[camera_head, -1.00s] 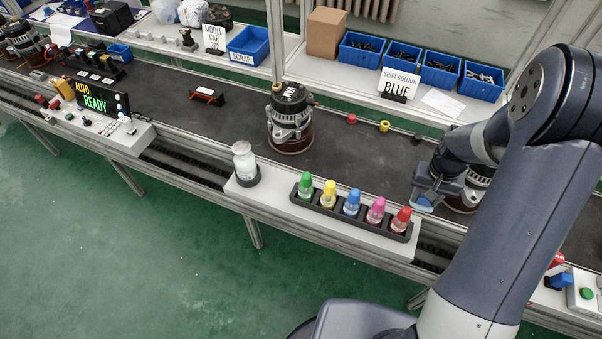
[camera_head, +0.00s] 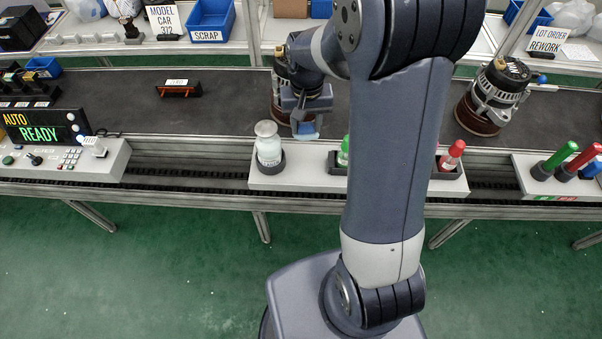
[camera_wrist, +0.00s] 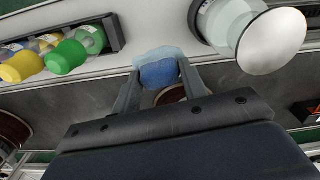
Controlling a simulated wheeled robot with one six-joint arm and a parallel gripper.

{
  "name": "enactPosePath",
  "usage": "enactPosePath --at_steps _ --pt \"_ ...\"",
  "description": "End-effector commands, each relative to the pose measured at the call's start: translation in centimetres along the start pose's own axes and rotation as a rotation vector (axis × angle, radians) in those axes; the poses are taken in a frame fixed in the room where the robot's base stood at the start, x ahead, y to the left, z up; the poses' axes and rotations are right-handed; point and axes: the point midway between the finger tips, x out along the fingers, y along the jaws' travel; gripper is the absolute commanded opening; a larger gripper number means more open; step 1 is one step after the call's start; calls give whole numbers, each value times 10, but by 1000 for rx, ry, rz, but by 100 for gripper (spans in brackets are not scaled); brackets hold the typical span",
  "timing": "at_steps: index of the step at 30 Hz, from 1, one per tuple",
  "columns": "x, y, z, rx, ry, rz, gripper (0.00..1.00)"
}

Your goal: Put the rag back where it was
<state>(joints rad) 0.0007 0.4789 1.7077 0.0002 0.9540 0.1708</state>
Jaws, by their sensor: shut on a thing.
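The rag (camera_head: 306,131) is a small light-blue cloth pinched in my gripper (camera_head: 305,112). In the wrist view, my gripper (camera_wrist: 159,84) has its two fingers shut on the bunched rag (camera_wrist: 158,68), which puffs out beyond the tips. It is held above the conveyor's near edge, in front of an alternator (camera_head: 279,92) that my arm partly hides. A white-capped jar (camera_head: 268,150) stands just left and nearer. In the wrist view the jar (camera_wrist: 238,22) is at upper right, apart from the rag.
A rack of colour bottles is right of the jar; its green bottle (camera_head: 343,152) and red bottle (camera_head: 452,156) show, my arm hiding the middle. Another alternator (camera_head: 492,97) stands on the belt at right. The belt (camera_head: 225,100) is clear left of my gripper, except for a small black-orange stand (camera_head: 179,89).

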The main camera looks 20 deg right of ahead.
Motion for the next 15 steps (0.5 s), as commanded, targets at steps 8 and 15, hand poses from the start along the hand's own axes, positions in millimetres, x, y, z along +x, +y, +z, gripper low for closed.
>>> enactPosePath --at_steps 8,15 --pt "-3 4 23 111 4 -1 20" --pt "0 6 32 143 -4 1 20"
